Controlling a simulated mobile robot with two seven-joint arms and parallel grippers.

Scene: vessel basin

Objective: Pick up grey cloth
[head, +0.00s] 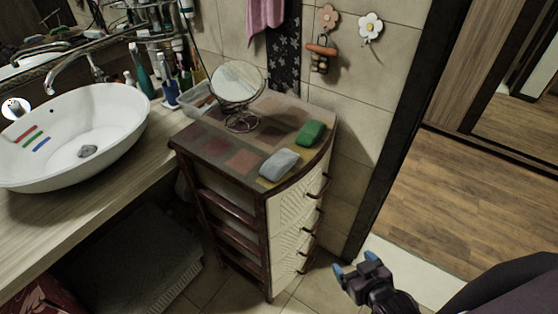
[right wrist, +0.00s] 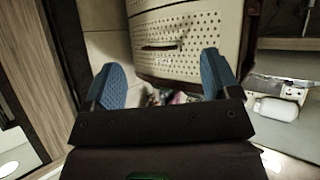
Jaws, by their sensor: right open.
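The grey cloth (head: 279,165) looks like a small, folded, rounded pad. It lies on the front part of the drawer cabinet's top (head: 215,148), close to the front edge. A similar green cloth (head: 311,134) lies just behind it to the right. My right gripper (head: 355,265) is low in front of the cabinet, below and right of the grey cloth and apart from it. In the right wrist view its blue fingers (right wrist: 163,82) are spread and empty, facing the cabinet's drawer front (right wrist: 190,45). The grey cloth is not visible there. My left gripper is out of view.
A round mirror on a stand (head: 238,85) is on the cabinet behind the cloths. Drawer handles (head: 318,187) stick out from the cabinet front. A white basin (head: 75,135) sits on the wooden counter (head: 150,165) at left. Open floor (head: 485,200) shows at right.

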